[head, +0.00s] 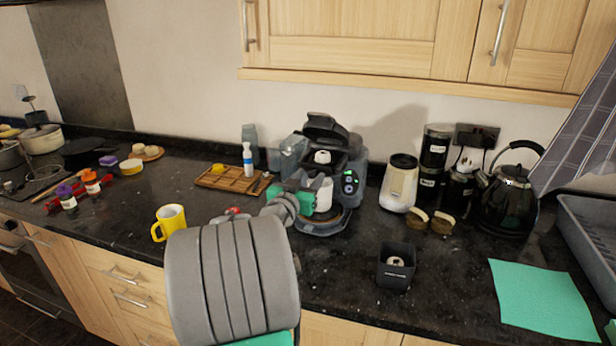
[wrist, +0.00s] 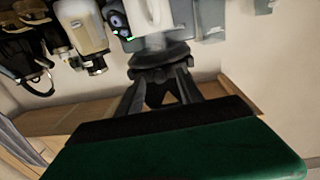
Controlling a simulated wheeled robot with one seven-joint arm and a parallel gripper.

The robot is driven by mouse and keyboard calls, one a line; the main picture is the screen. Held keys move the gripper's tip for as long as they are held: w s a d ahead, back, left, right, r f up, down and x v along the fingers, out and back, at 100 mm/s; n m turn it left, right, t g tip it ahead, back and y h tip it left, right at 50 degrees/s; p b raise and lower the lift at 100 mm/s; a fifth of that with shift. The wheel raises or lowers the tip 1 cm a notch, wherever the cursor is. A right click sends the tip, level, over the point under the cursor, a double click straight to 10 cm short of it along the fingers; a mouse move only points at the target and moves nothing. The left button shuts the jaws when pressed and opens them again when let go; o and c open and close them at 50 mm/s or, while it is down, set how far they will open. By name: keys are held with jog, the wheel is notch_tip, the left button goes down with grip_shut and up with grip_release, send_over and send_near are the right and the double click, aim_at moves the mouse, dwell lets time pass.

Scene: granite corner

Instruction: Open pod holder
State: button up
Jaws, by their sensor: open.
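The dark coffee machine (head: 352,160) stands on the counter against the wall. Its dark top part (head: 326,128) sits raised above a small white round piece (head: 322,157); I cannot tell which part is the pod holder. A white cylinder (head: 324,195) is at the machine's front, above its base (head: 322,226). My gripper (head: 304,203), with green parts, is in front of the machine's left side, and its fingertips are hard to make out there. In the wrist view my gripper (wrist: 160,84) is open, its dark fingers apart with no held object seen. Contact with the machine is unclear.
A yellow mug (head: 170,222) and a wooden tray (head: 228,180) are to the left. A cream grinder-like appliance (head: 399,184), small bowls and a black kettle (head: 508,200) are to the right. A dark square container (head: 396,268) stands in front. Bare counter lies around it.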

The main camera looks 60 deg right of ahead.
grip_shut()
dwell(0.4)
dwell(1.0)
